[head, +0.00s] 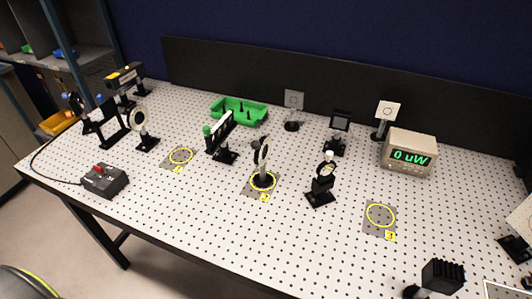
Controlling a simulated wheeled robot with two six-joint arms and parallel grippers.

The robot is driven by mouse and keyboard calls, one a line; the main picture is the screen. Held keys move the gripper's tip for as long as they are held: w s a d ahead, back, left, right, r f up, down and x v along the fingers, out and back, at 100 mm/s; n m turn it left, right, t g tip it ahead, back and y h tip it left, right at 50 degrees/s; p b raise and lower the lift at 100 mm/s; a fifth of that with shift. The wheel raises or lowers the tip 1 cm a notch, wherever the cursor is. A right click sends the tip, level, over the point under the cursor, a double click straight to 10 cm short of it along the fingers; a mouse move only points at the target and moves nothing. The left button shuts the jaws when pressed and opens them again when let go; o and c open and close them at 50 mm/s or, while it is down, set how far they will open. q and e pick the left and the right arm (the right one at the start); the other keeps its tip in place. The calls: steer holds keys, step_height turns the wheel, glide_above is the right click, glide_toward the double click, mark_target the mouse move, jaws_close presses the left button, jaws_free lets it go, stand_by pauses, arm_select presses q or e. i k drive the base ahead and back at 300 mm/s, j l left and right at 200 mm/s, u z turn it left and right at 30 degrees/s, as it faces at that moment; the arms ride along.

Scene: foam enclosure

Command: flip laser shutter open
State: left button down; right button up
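A laser with a yellow and black housing (125,76) stands at the back left of the optical table. In front of it is an upright black plate-like mount (103,124) with blue knobs. A slanted black bar-like mount (220,135) with a green knob stands further right. I cannot tell for sure which mount is the laser shutter, or its position. A black control box (104,181) with a red switch sits at the front left, with a cable running from it. The power meter (409,151) shows 0 uW. Neither of my grippers is in view.
Several optics mounts stand across the perforated table (215,210), including a round one (263,158) and a black one (322,180). A green tray (239,111) lies near the back panel. A finned black block (443,276) stands at the front right. The front middle is clear.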

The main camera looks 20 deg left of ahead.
mark_target(106, 108)
steer(key=j+u, duration=0.1)
steer(key=u, duration=1.6)
steer(key=i+j+z, duration=0.1)
steer(key=j, duration=0.3)
steer(key=i+j+z, duration=0.1)
steer(key=i+j, duration=0.15)
steer(key=j, duration=0.15)
steer(key=i+j, duration=0.2)
steer(key=j, duration=0.25)
steer(key=i+j+z, duration=0.15)
steer(key=j, duration=0.25)
steer(key=i+j+z, duration=0.1)
steer(key=j, duration=0.35)
steer(key=i+j+z, duration=0.1)
steer(key=j, duration=0.35)
steer(key=i+j+z, duration=0.1)
steer(key=j, duration=0.35)
steer(key=i+j, duration=0.15)
steer(key=j, duration=0.3)
steer(key=z, duration=0.05)
